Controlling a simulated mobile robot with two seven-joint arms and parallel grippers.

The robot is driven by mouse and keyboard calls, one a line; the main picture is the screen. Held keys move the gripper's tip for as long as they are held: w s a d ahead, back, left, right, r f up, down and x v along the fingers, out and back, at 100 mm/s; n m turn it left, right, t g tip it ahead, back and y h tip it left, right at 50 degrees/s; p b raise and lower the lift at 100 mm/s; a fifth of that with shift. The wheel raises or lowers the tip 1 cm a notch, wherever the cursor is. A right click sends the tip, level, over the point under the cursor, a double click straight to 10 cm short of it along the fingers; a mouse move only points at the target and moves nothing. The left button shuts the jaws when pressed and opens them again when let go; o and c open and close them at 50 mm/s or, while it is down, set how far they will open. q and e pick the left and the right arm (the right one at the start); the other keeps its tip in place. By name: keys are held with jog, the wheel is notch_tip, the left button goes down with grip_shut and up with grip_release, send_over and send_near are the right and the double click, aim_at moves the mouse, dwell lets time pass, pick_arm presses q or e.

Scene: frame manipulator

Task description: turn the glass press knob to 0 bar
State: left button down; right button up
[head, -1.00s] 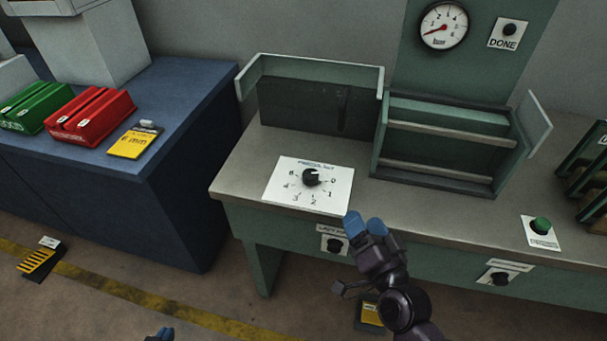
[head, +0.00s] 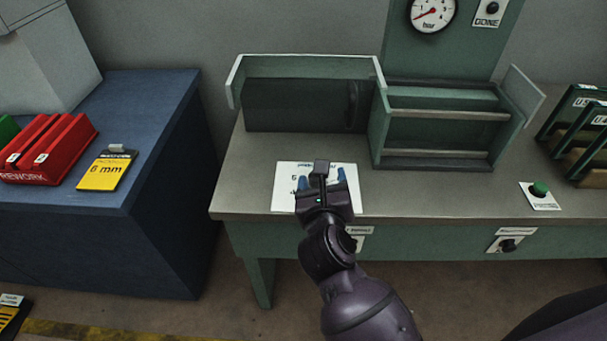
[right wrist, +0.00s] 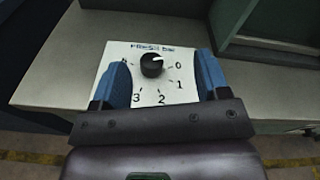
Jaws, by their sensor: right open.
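The press knob is a round black knob (right wrist: 152,65) on a white dial card (head: 283,198), which also shows in the right wrist view (right wrist: 177,110). The card lies on the green bench. The knob's pale mark points right and slightly up, near the 0 side; its exact setting is hard to read. My right gripper (head: 321,180) is open over the card and hides the knob in the head view. In the right wrist view the knob appears between the blue fingers (right wrist: 162,70), with gaps on both sides. My left gripper is out of view.
A pressure gauge (head: 432,13) at the back has its red needle pointing lower left. A green rack (head: 440,165) and a green button (head: 540,188) are to the right. A blue table (head: 160,120) with a red holder (head: 50,150) stands left.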

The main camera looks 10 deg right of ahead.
aim_at(317, 180)
jog(key=w+f+m+g, duration=0.1)
jog(key=w+f, duration=0.1)
jog(key=w+f+m, duration=0.1)
jog(key=w+f, duration=0.2)
jog(key=w+d+f+m+g+y, duration=0.1)
jog(key=w+f, duration=0.1)
jog(key=shift+w+d+f+g+b, duration=0.1)
jog(key=shift+w+f+g+b, duration=0.1)
jog(key=shift+w+g+b, duration=0.15)
jog(key=shift+w+d+f, duration=0.2)
jog(key=shift+w+f, duration=0.1)
jog(key=shift+w, duration=0.25)
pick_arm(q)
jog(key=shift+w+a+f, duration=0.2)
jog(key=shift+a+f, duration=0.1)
